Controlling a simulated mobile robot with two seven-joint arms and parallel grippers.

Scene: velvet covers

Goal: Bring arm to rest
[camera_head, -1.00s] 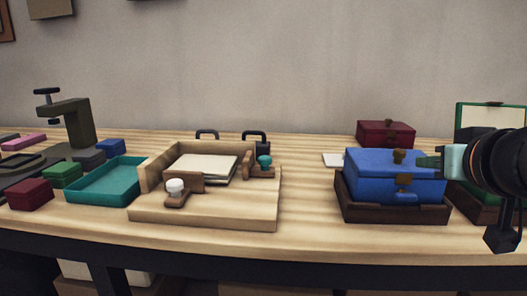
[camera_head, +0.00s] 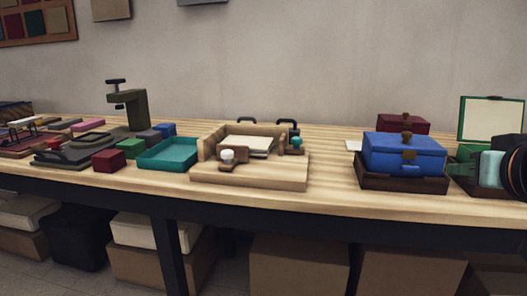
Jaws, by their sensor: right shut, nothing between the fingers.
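My right gripper (camera_head: 456,167) is at the right edge of the head view, just right of the blue box and in front of the green box. It is shut, and nothing shows in its fingers. The blue box (camera_head: 400,147), with brown clasps, sits shut in a dark brown tray (camera_head: 372,183). The green box (camera_head: 466,153) behind my right arm has its lid (camera_head: 491,118) up, showing a pale inside; the arm hides much of its base. My left gripper is out of view.
A dark red box (camera_head: 403,123) stands behind the blue box. A wooden jig (camera_head: 270,173) and a teal tray (camera_head: 168,153) are left of centre. A dark press (camera_head: 134,108) and several coloured blocks stand farther left. The wooden table (camera_head: 332,163) is clear between jig and blue box.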

